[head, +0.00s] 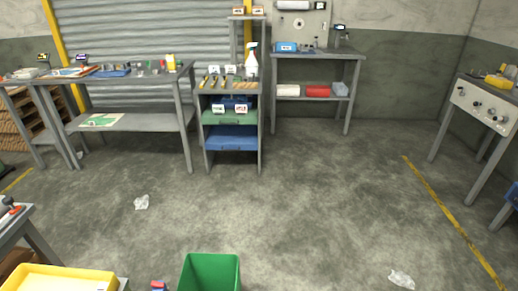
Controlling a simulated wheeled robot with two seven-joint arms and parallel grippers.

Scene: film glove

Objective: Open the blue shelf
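A blue drawer-like shelf (231,142) sits low in a narrow grey unit (204,148) against the back wall. It looks pushed in, but the distance makes it hard to be sure. A green drawer (229,118) is directly above it. Above the green one is a darker blue part (235,101) with small white labelled cards in front. Neither of my grippers is in view.
Grey workbenches stand left (120,113) and right (318,55) of the unit. A green bin (211,271) and yellow tray (62,279) are in the foreground. Crumpled plastic (141,202) lies on the floor, with more at lower right (401,279). The middle floor is mostly clear.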

